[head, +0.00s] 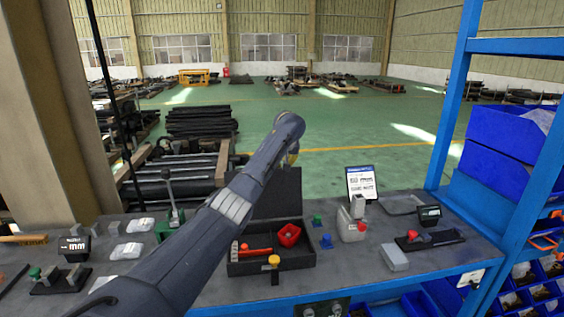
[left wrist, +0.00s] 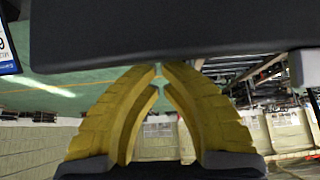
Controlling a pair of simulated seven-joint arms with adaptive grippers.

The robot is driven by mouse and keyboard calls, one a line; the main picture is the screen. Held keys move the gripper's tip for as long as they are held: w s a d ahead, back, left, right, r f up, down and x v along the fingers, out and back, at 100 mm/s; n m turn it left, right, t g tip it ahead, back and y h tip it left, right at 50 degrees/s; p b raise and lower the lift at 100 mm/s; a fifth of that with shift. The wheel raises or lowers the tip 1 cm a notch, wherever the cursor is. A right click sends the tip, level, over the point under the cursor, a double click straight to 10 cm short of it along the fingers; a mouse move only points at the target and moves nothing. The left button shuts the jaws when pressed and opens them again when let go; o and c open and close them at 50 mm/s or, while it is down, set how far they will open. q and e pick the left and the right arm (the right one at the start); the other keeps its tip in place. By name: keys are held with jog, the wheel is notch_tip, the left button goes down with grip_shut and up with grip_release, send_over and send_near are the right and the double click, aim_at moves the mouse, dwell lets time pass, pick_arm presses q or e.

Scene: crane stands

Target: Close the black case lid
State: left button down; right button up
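The black case (head: 246,269) sits open on the bench, with a red piece (head: 289,235) and a red-orange tool (head: 257,252) inside. Its dark lid (head: 288,205) stands raised at the back, partly hidden by my left arm. My left gripper (head: 291,154), with yellow fingers, is at the far upper side of the lid; the arm reaches over the case. In the left wrist view the gripper's fingertips (left wrist: 162,74) come together with nothing seen between them, and a dark panel (left wrist: 170,30), apparently the lid, spans the top close by. My right gripper is not in view.
A yellow-topped item (head: 274,262) stands at the case's front. Blue pieces (head: 326,241), a grey-and-red device (head: 352,222) and a display card (head: 362,182) stand to the right. A green-based lever clamp (head: 171,215) stands left. A blue shelf post (head: 455,100) rises at right.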

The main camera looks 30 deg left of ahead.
pick_arm(q)
jog(key=shift+s+d, duration=0.9)
jog(key=shift+s, duration=0.1)
jog(key=shift+d, duration=0.1)
